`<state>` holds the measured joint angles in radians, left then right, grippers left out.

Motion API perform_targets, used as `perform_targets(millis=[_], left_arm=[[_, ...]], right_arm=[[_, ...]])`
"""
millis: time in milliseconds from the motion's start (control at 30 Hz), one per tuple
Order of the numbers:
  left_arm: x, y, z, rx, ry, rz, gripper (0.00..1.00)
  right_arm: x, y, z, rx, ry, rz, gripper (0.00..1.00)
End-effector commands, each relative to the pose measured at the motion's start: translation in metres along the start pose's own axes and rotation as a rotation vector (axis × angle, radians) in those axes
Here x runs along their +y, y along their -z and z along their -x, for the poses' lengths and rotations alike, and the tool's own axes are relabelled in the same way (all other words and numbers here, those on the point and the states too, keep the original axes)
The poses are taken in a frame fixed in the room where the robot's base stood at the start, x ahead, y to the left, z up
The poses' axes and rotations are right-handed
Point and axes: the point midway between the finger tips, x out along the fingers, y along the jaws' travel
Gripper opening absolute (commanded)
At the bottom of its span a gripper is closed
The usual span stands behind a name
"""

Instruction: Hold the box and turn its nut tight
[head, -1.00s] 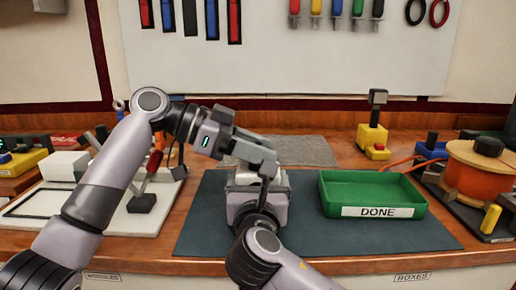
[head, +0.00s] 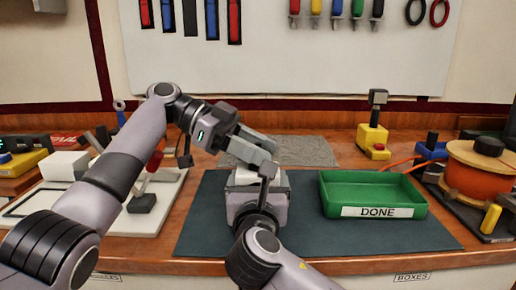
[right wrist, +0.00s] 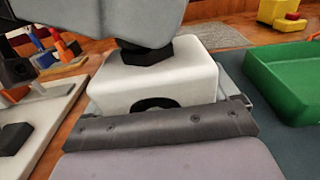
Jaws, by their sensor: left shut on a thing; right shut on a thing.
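The white box (right wrist: 150,88) stands on the dark mat, with a black arch-shaped opening in its near side in the right wrist view. In the head view only part of the box (head: 245,177) shows behind my arms. A black six-sided nut (right wrist: 148,52) sits on top of the box. My left gripper (head: 263,160) reaches down over the box from the left and is shut on the nut; its jaws cover part of the nut. My right gripper (right wrist: 165,100) is shut on the box, near the front of the mat. In the head view my right arm hides its fingertips.
A green tray (head: 375,210) marked DONE stands on the mat (head: 330,235), right of the box. A white board (head: 160,210) with a red lever lies left. A yellow block (head: 372,140) and an orange spool (head: 480,170) stand right. The mat's front right is clear.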

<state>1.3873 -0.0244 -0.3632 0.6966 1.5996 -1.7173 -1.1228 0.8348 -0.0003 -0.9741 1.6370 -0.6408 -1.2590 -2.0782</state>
Motion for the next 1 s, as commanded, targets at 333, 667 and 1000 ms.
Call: perform_targets(millis=[333,667,1000], left_arm=[[-0.001,0.000,0.002,0.003,0.009,0.002,0.61],[0.000,0.001,0.001,0.002,0.003,0.000,0.63],[-0.001,0.045,0.019,0.002,0.004,-0.002,0.63]], right_arm=[[0.000,-0.002,0.001,-0.004,-0.001,-0.007,0.38],[0.000,-0.002,0.000,-0.004,-0.001,-0.005,0.38],[0.000,-0.002,0.000,-0.004,0.000,-0.004,0.38]])
